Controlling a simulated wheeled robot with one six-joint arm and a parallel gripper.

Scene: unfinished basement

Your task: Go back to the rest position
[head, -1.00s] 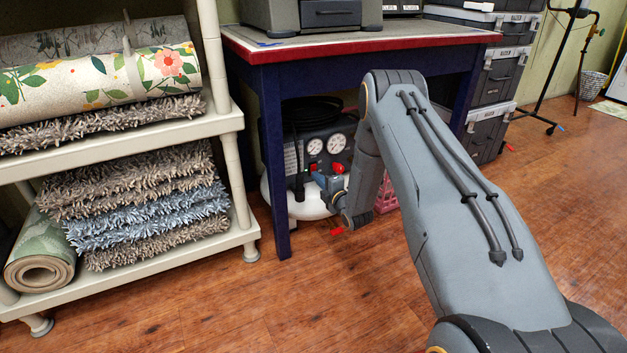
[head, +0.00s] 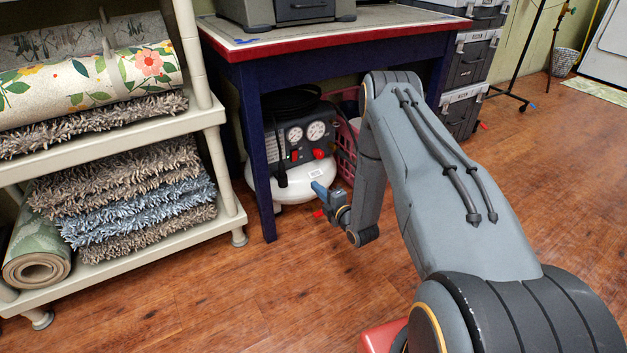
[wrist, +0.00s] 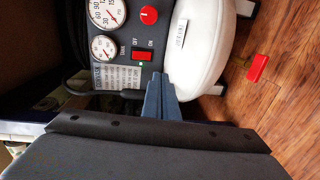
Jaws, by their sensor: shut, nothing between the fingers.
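My gripper (head: 320,188) is in front of the table, at the end of my folded arm, near a white air compressor (head: 292,190) under the table. In the wrist view its blue-grey fingers (wrist: 161,84) are together with nothing between them. The compressor's gauges, a red knob and a red on/off switch (wrist: 142,56) lie just beyond the fingertips in that view. I cannot tell whether the fingertips touch the compressor.
A blue table with a red edge (head: 340,45) stands over the compressor. A cream shelf (head: 175,130) with rolled and folded rugs stands at left. Wooden floor in front is open.

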